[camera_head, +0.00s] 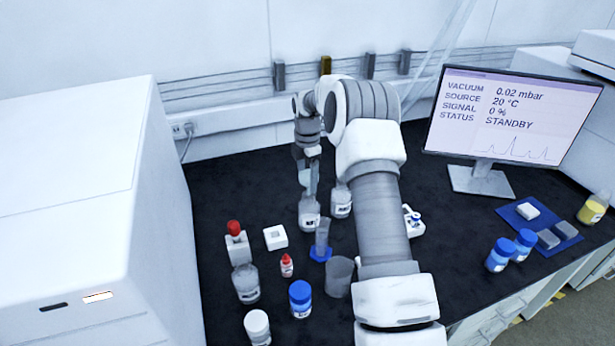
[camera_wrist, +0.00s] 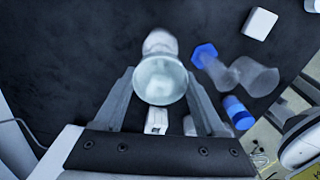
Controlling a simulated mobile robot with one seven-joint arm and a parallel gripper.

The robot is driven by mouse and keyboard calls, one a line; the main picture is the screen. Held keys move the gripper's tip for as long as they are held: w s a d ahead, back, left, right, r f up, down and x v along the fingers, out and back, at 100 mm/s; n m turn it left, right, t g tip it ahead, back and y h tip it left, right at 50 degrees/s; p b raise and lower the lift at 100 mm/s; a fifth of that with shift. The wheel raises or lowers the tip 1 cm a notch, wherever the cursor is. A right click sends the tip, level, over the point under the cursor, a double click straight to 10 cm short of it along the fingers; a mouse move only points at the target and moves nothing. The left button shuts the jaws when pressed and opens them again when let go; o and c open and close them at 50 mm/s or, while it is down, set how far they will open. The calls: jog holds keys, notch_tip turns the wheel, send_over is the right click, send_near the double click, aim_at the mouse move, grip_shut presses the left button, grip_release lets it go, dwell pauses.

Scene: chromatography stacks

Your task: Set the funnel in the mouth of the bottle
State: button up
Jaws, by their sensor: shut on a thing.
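My gripper (camera_wrist: 160,74) is shut on a translucent funnel (camera_wrist: 160,88), whose wide round mouth faces the wrist camera between the fingers. In the head view my gripper (camera_head: 309,178) points down, with the pale funnel (camera_head: 305,177) at its fingers. A clear bottle with a white label (camera_head: 309,213) stands on the black bench right below. In the wrist view the bottle (camera_wrist: 160,42) shows just past the funnel's rim, partly covered by it. The funnel's stem and the bottle's mouth are hidden, so I cannot tell whether they touch.
A second labelled bottle (camera_head: 341,202) stands close right. A blue-footed cylinder (camera_head: 321,240), beaker (camera_head: 338,278), red-capped dropper bottle (camera_head: 287,266) and blue-capped bottle (camera_head: 300,298) stand nearer. A white block (camera_head: 275,237) lies left. The monitor (camera_head: 510,115) stands right.

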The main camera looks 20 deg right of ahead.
jog(key=shift+f+b, duration=0.4)
jog(key=shift+f, duration=0.6)
jog(key=shift+f, duration=0.1)
jog(key=shift+f+b, duration=0.35)
jog(key=shift+f, duration=0.25)
jog(key=o, duration=1.3)
jog(key=shift+r, duration=0.1)
jog(key=shift+r+p, duration=2.4)
jog(key=shift+r, duration=1.1)
